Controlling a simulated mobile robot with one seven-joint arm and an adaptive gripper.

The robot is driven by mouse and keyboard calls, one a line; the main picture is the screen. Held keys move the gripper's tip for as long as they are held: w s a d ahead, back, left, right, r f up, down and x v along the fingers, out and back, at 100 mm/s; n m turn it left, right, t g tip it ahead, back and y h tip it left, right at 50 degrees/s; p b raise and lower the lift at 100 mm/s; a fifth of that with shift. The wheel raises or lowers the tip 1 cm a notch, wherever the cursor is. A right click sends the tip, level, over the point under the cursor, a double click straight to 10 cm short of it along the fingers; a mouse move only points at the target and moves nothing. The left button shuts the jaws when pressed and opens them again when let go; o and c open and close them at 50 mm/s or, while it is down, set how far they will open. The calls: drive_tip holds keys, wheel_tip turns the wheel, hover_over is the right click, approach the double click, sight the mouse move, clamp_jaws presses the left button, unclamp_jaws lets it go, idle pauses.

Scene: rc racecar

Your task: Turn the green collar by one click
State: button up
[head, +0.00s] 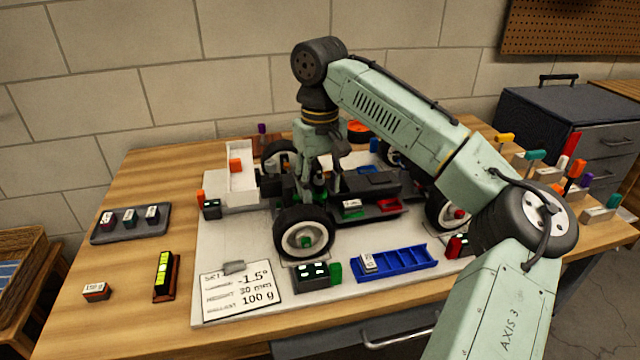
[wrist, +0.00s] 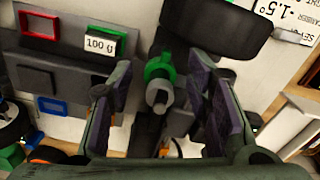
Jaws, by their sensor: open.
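The green collar (wrist: 159,68) shows in the wrist view as a bright green ring at the end of a grey cylindrical part, by the car's dark wheel (wrist: 225,25). My gripper (wrist: 161,82) is open, one dark-padded finger on each side of the collar, with visible gaps. I cannot tell whether the fingertips reach its depth. In the head view my gripper (head: 333,165) points down over the front of the RC car (head: 372,186), behind the near front wheel (head: 304,234). The collar is small and dark there (head: 318,187), partly hidden by my gripper.
The car has red (wrist: 41,25) and green-framed slots; a 100 g block (wrist: 101,43) sits at the green one. A setup card (head: 240,290) reads -1.5°, 30 mm, 100 g. A blue tray (head: 405,264) and a green-and-black box (head: 312,274) lie in front.

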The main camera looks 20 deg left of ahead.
clamp_jaws()
drive_tip(key=m+p, duration=0.1)
drive_tip(key=p, duration=0.1)
drive_tip(key=m+p, duration=0.2)
drive_tip(key=shift+r+m, duration=0.3)
drive_tip(key=shift+f+m+p, duration=0.3)
drive_tip(key=shift+m+p, duration=0.05)
drive_tip(key=shift+m, duration=0.25)
unclamp_jaws()
